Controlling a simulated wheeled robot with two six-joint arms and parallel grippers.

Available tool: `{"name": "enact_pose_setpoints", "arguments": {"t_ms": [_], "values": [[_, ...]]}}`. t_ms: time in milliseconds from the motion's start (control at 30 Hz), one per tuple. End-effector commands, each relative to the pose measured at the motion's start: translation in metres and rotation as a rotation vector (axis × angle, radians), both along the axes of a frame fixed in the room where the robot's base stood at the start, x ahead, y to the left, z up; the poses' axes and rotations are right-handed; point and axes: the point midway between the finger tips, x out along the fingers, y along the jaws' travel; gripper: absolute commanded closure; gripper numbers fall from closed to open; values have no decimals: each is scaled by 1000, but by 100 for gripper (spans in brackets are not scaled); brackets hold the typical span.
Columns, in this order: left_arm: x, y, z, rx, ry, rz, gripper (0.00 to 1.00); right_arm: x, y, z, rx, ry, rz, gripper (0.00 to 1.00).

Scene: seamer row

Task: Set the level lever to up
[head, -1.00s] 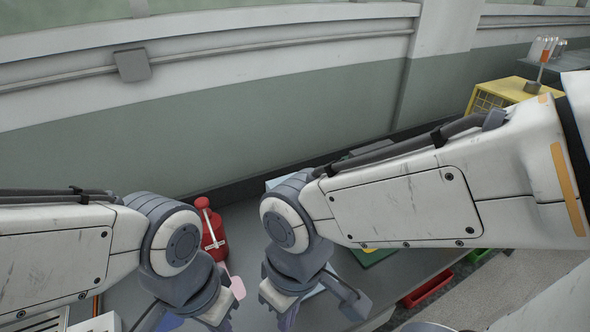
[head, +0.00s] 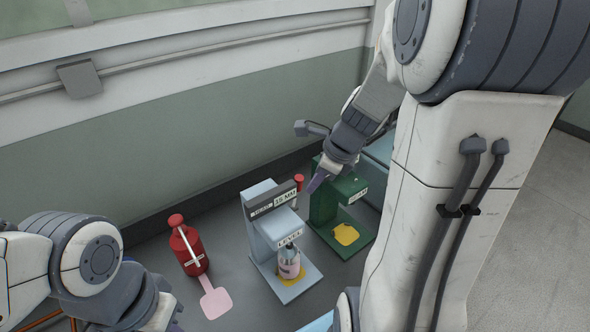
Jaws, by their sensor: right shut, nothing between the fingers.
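My left gripper (head: 168,318) is low at the left, partly out of frame.
A green machine (head: 324,200) with a yellow patch (head: 346,234) stands close at the right. A wall (head: 180,150) runs behind the bench.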

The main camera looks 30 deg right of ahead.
Motion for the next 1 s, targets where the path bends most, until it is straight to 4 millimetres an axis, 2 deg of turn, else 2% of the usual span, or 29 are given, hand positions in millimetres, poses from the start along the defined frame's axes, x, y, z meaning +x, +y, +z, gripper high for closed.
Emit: {"name": "enact_pose_setpoints", "arguments": {"t_ms": [33,100,233,367,800,867,1000], "values": [[0,0,3,0,0,0,100,-1,-20,2,28,2,-125,100],[0,0,4,0,0,0,100,-3,-39,2,59,2,-252,100],[0,0,5,0,0,0,100,-4,-55,0,90,0,-366,100],[0,0,2,0,0,0,100,1,-55,-12,98,3,-381,100],[0,0,-21,0,0,0,100,37,-44,-96,93,5,-375,100],[0,0,-5,1,1,1,100,49,-40,-82,91,2,-371,100],[0,0,3,0,0,1,100,64,-35,-80,91,2,-373,100]]}}
